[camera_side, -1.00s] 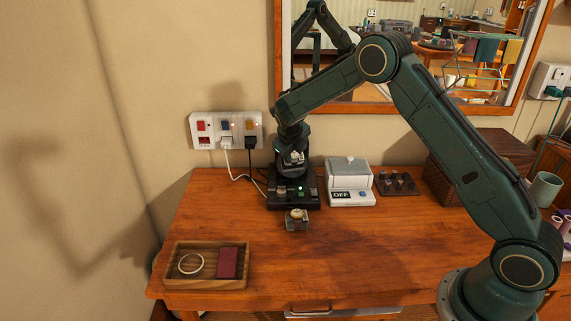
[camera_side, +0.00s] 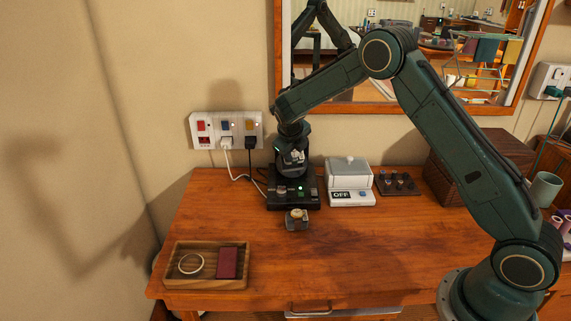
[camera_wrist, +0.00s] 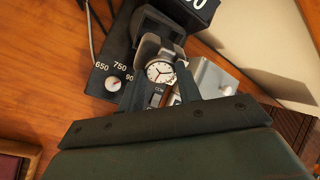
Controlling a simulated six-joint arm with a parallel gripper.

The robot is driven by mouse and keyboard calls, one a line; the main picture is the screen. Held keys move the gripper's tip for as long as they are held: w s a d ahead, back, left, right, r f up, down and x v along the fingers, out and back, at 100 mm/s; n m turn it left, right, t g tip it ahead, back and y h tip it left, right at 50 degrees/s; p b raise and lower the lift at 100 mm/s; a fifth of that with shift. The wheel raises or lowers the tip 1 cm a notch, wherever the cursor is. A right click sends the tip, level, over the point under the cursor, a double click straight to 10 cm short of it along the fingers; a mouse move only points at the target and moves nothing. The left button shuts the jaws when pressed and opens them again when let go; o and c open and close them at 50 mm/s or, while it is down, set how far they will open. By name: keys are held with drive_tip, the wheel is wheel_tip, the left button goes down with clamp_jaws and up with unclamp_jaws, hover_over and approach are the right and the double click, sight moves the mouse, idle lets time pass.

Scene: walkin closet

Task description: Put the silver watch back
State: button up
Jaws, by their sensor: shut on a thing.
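The silver watch (camera_wrist: 160,72), with a white round face, is between the fingers of my gripper (camera_wrist: 160,92) in the wrist view. A grey curved piece shows around the watch. In the side view my gripper (camera_side: 292,172) points down over the black device (camera_side: 281,202), which has a green light and knobs. The dial numbers of the black device (camera_wrist: 100,82) show beside the fingers in the wrist view. The side view hides most of the watch, and I cannot tell whether it touches the device.
A small metal block with a gold-coloured round top (camera_side: 297,217) stands in front of the device. A white box marked OFF (camera_side: 350,178) is to its right. A wooden tray (camera_side: 208,284) with a ring and a dark red item lies front left. Cables run behind. The front middle is clear.

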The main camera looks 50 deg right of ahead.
drive_tip(key=s+a+r+n+g+y, duration=0.1)
drive_tip(key=a+r+n+g+y, duration=0.1)
drive_tip(key=a+r+n, duration=0.3)
drive_tip(key=s+a+r+n+g+y, duration=0.2)
drive_tip(key=a+r+n, duration=0.2)
drive_tip(key=a, duration=0.9)
drive_tip(key=shift+a+r+n+g, duration=0.2)
drive_tip(key=shift+r+n+g, duration=0.2)
drive_tip(key=shift+n, duration=1.3)
drive_tip(key=shift+f, duration=0.2)
wheel_tip(320, 180, down, 20)
drive_tip(key=shift+r, duration=0.1)
drive_tip(key=o, duration=1)
drive_tip(key=shift+c, duration=0.2)
